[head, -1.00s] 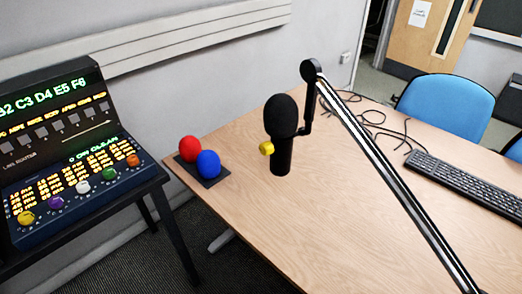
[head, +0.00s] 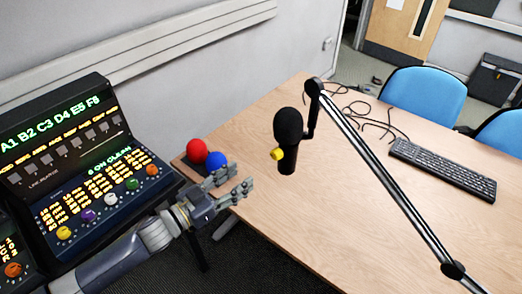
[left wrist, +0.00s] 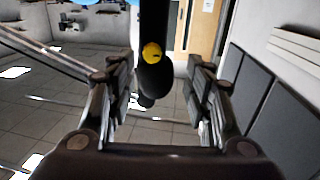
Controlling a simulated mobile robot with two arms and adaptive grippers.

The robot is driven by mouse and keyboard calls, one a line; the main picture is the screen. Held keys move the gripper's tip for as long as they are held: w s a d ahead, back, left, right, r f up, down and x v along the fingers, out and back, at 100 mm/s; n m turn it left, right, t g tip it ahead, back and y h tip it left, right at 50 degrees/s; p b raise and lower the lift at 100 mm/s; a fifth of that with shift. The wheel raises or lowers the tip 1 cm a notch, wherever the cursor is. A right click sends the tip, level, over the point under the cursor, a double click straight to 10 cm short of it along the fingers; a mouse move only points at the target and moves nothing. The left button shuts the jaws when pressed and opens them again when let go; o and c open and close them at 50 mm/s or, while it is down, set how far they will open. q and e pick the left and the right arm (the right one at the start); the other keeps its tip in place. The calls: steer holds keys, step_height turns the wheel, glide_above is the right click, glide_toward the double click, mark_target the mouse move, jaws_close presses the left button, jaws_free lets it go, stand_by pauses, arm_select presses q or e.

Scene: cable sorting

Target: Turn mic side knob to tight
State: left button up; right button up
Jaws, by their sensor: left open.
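The black microphone (head: 288,127) hangs from a boom arm (head: 385,170) above the wooden table. Its yellow side knob (head: 277,154) faces left in the head view. My left gripper (head: 233,183) is open and empty, left of and a little below the microphone, apart from it. In the left wrist view the yellow knob (left wrist: 152,52) and the dark microphone (left wrist: 155,76) show between the open fingers (left wrist: 160,105), farther out. Which way the knob is turned cannot be told. My right gripper is not in view.
A red ball (head: 196,150) and a blue ball (head: 216,160) sit on a dark pad at the table's left edge, close behind my left gripper. A control console (head: 85,190) with coloured knobs stands left. A keyboard (head: 443,169) and cables lie on the right part of the table (head: 330,220).

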mark_target(273, 155)
arm_select(q)
steer(key=shift+h, duration=0.3)
steer(key=x, duration=0.3)
steer(key=p+x, duration=0.1)
steer(key=x, duration=0.3)
steer(key=r+p+x, duration=0.1)
steer(key=x, duration=0.3)
steer(key=shift+s+d+r, duration=0.15)
steer(key=shift+s+d, duration=0.15)
steer(key=shift+d, duration=0.1)
steer(key=c, duration=1)
